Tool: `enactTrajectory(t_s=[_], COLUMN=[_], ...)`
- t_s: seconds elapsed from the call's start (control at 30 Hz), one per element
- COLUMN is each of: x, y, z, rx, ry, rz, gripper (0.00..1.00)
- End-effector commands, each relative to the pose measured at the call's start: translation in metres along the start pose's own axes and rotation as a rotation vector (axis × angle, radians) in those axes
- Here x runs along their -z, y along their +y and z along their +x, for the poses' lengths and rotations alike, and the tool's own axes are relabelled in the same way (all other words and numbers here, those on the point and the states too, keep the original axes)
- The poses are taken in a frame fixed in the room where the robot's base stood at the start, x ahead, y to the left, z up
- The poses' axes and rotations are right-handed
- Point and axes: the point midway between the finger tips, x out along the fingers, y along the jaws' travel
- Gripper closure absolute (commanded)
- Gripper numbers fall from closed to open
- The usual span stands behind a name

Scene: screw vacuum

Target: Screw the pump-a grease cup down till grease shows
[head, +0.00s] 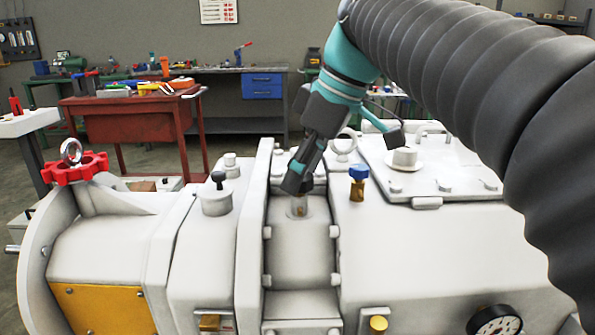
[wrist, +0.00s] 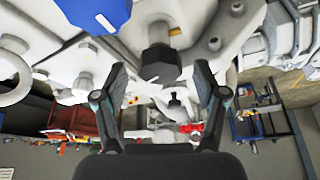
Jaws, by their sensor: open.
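My gripper (wrist: 160,78) is open, one finger on each side, with gaps visible to the fitting. In the head view my gripper (head: 297,186) points down over the narrow middle section of the pale pump. Only the lower part of the small fitting (head: 298,209) shows below it; the rest is hidden by the fingers. I cannot make out any grease.
A blue-capped brass fitting (head: 358,183) stands close to the right of my gripper. A black knob (head: 218,180) on a white boss stands to the left. A red handwheel (head: 75,168) is at the far left, and a pressure gauge (head: 495,322) at the lower right.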

Motion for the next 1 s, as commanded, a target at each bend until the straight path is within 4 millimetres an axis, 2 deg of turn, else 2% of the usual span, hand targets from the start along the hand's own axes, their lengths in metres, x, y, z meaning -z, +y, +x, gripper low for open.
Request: enactTrajectory(t_s=[0.23, 0.4, 0.47, 0.5, 0.77, 1.0], x=[0.0000, 0.0000, 0.0000, -0.0001, -0.0002, 0.0001], y=[-0.0001, -0.0001, -0.0001, -0.0001, -0.0006, -0.0016], z=[0.0004, 0.0003, 0.0003, 0.0003, 0.0003, -0.0002], rx=[0.000, 0.000, 0.000, 0.000, -0.008, -0.053], ry=[0.000, 0.000, 0.000, 0.000, -0.001, -0.001], rz=[0.000, 0.000, 0.000, 0.000, 0.021, 0.126], gripper=[0.29, 0.71, 0.86, 0.89, 0.89, 0.89])
